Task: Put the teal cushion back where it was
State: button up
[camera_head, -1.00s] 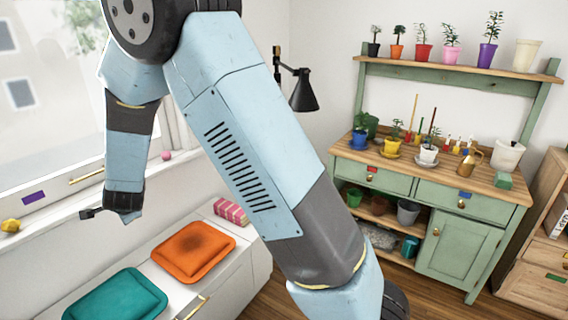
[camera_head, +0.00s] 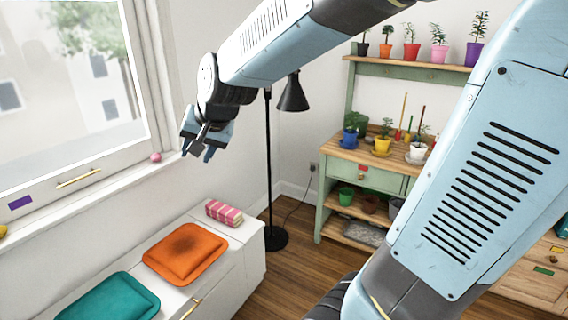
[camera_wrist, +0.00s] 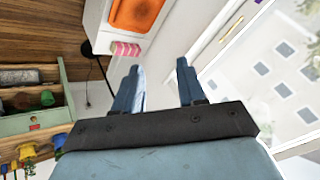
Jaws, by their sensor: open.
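The teal cushion (camera_head: 112,299) lies flat on the white bench (camera_head: 252,232) at the lower left of the head view, its lower edge cut off by the frame. An orange cushion (camera_head: 185,253) lies on the bench to its right and farther back. My gripper (camera_head: 199,153) is open and empty, in the air above the bench and in front of the wall by the window. In the wrist view my open gripper (camera_wrist: 158,85) has nothing between its fingers, and the orange cushion (camera_wrist: 136,12) shows at the top. The teal cushion is not in the wrist view.
A pink striped bundle (camera_head: 224,213) sits at the bench's far end. A black floor lamp (camera_head: 270,240) stands beyond it. A pink ball (camera_head: 156,157) rests on the window sill. A green potting bench (camera_head: 333,190) with several pots stands right of the lamp.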

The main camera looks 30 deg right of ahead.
jog(key=s+d+r+n+h, duration=0.1)
jog(key=s+d+n, duration=0.1)
jog(key=s+d, duration=0.4)
jog(key=s+d+n+g+h, duration=0.1)
jog(key=s+d+h, duration=0.1)
jog(key=s+d, duration=0.4)
jog(key=s, duration=0.5)
jog(key=shift+s+d+r+n, duration=0.15)
jog(key=shift+s+r+n, duration=0.2)
jog(key=shift+n, duration=0.05)
